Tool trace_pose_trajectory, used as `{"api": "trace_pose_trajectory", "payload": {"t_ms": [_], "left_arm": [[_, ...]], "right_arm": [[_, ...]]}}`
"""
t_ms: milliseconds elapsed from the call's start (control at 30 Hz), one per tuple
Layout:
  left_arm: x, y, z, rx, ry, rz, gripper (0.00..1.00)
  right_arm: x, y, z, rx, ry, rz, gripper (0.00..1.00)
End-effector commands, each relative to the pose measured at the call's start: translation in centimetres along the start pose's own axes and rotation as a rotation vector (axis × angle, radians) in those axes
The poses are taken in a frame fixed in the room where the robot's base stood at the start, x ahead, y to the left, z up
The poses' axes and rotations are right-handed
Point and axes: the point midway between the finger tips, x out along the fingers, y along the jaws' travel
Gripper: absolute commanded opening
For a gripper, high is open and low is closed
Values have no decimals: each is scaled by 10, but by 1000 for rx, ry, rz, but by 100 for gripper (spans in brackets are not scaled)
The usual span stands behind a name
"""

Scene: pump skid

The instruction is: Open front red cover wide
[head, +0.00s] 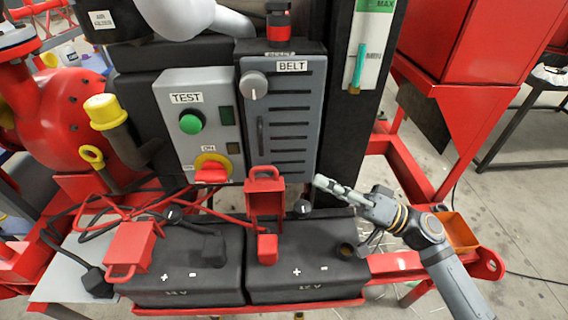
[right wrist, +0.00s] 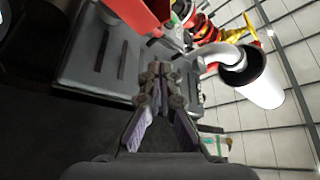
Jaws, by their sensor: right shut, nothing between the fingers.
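One red cover (head: 265,195) with a loop handle stands raised at the back of the right battery (head: 310,270), just below the grey BELT panel. A red terminal block (head: 267,248) shows below it on that battery. Another red cover (head: 132,246) with a loop handle sits low on the left battery (head: 190,275). My right gripper (head: 320,182) is shut and empty, pointing left, a little right of the raised cover and apart from it. In the right wrist view the gripper's fingers (right wrist: 160,75) are together, with a red part (right wrist: 138,14) beyond them.
The TEST box (head: 198,125) with a green button and red knob stands behind the batteries, beside the BELT panel (head: 285,115). Red cables (head: 150,210) cross at the left. A red frame rail runs along the front right. Open floor lies at the right.

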Motion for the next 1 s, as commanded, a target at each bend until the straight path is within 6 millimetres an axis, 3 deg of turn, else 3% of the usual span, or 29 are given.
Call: {"api": "trace_pose_trajectory", "payload": {"t_ms": [600,1000], "left_arm": [[-30,-3,-13,0,16,-1,73],[-32,-2,-11,-1,12,1,73]], "right_arm": [[86,-2,-3,3,5,-1,0],[97,1,0,2,0,2,0]]}}
